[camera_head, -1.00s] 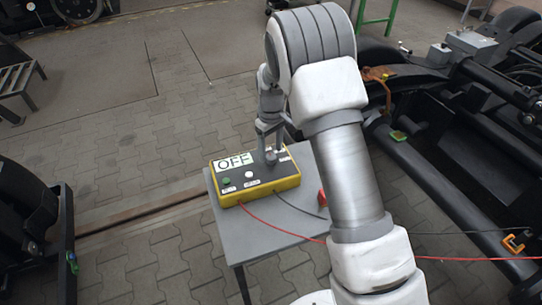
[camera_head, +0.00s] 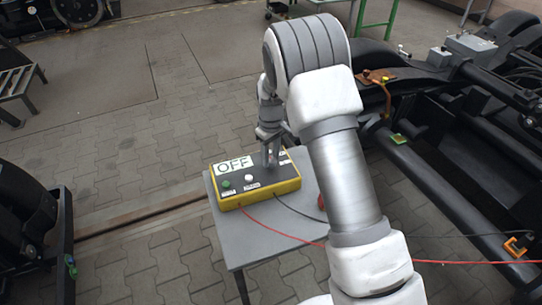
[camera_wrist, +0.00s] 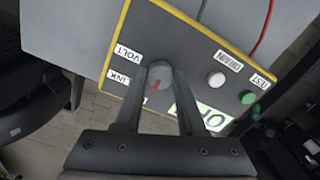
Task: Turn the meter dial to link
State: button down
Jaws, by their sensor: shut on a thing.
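The yellow-edged meter box (camera_head: 285,188) has a dark top and a white display reading OFF (camera_head: 233,165). In the wrist view, the round grey dial (camera_wrist: 160,74) has a red mark pointing down in the picture. The label VOLT (camera_wrist: 127,55) is up and left of the dial. The link label (camera_wrist: 119,77), partly hidden and showing "INK", is to its left. Another label below left is mostly covered by a finger. My gripper (camera_head: 270,162) is shut on the dial, one finger on each side; it also shows in the wrist view (camera_wrist: 160,80).
A green button (camera_head: 226,184) and a white button (camera_head: 248,178) sit on the box near the gripper. A red lead (camera_head: 283,233) and a black lead run off right from the box. The box stands on a small grey table (camera_head: 225,228). Dark bogies (camera_head: 460,185) flank it.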

aim_at(271, 159)
jog(key=shift+m, duration=0.4)
jog(key=m+p, duration=0.2)
jog(key=m, duration=0.1)
jog(key=shift+r+m, duration=0.1)
jog(key=shift+m, duration=0.2)
jog(key=shift+m+p, duration=0.75)
jog(key=shift+m, duration=1.45)
jog(key=c, duration=0.5)
grip_release()
notch_tip(271, 159, up, 17)
jog(key=p, duration=0.3)
jog(key=shift+r, duration=0.15)
